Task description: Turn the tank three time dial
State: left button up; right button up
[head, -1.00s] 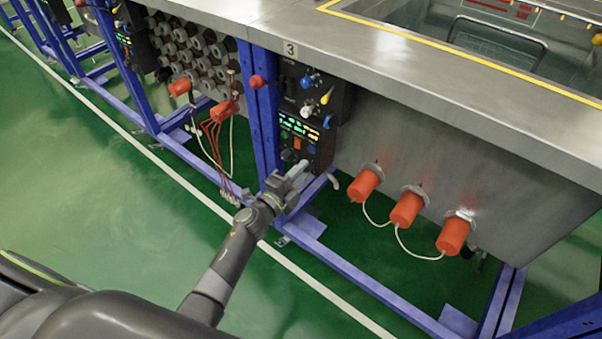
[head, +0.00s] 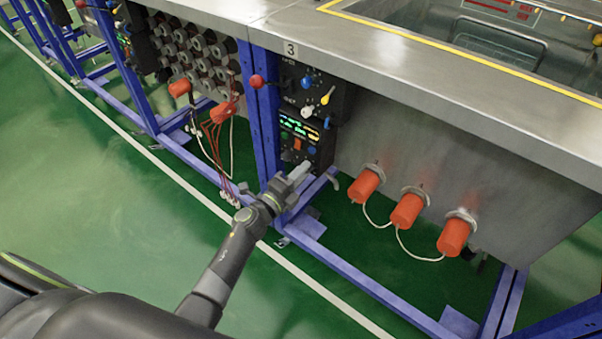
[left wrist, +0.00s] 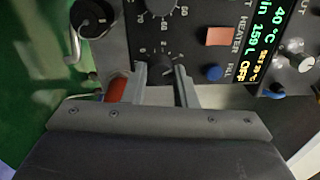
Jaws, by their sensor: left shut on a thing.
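Tank three is the steel tank (head: 480,140) marked with a 3 plate (head: 290,48). Its black control panel (head: 318,152) has lit green and yellow displays. My left gripper (head: 300,172) is at the panel's lower part. In the left wrist view, my left gripper (left wrist: 162,72) is shut on a black dial (left wrist: 160,62) with a numbered scale, one finger on each side. Another numbered dial (left wrist: 160,5) sits beyond it. An orange heater switch (left wrist: 219,36) and a blue fill button (left wrist: 212,73) are to the right. My right gripper is not in view.
A blue frame post (head: 264,120) stands just left of the panel. Orange capped fittings (head: 407,209) with white cables stick out of the tank at right. A red handle (left wrist: 117,88) is close to my left finger. The green floor (head: 110,200) in front is clear.

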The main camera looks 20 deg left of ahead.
pick_arm(q)
jog(key=o, duration=1)
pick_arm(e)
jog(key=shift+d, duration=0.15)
pick_arm(q)
jog(key=r+v, duration=0.1)
jog(key=v, duration=1.6)
jog(key=shift+s+f, duration=0.2)
jog(key=shift+f, duration=0.3)
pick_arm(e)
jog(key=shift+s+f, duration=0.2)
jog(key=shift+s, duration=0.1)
pick_arm(q)
jog(key=shift+a, duration=0.1)
